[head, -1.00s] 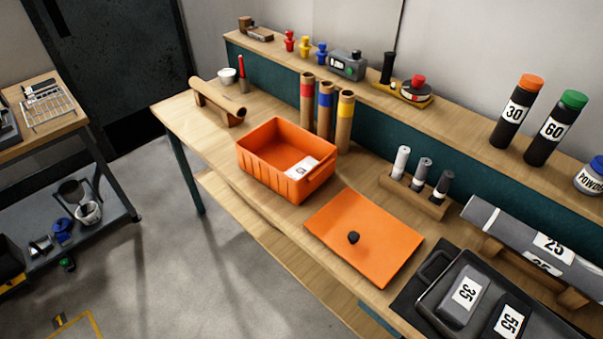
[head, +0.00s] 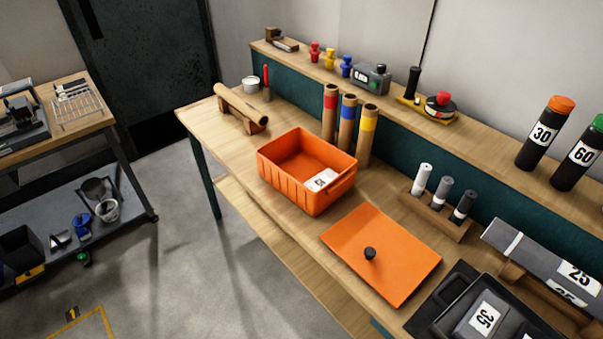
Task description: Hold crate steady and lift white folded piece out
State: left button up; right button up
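An orange crate (head: 292,184) stands open on the wooden workbench, in the middle of the head view. A white folded piece (head: 321,181) with a dark mark lies inside it, towards its right end. The crate's front wall hides part of the crate floor. An orange lid (head: 381,252) with a black knob lies flat on the bench, to the right of the crate and apart from it. Neither of my grippers shows in the head view.
Behind the crate stand cardboard tubes (head: 348,124) with red, blue and yellow bands. A brown roll on a stand (head: 241,109) is at the left. A rack of small rolls (head: 437,211) and a black tray (head: 454,319) are at the right. Bare bench (head: 205,118) shows at the left end.

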aim_at(315, 183)
jog(key=z, duration=1.05)
jog(key=j+z, duration=0.9)
jog(key=j, duration=0.25)
jog(key=k+j+z, duration=0.1)
jog(key=j+z, duration=0.35)
jog(key=k+j+z, duration=0.2)
jog(key=j+z, duration=0.25)
jog(key=j, duration=0.15)
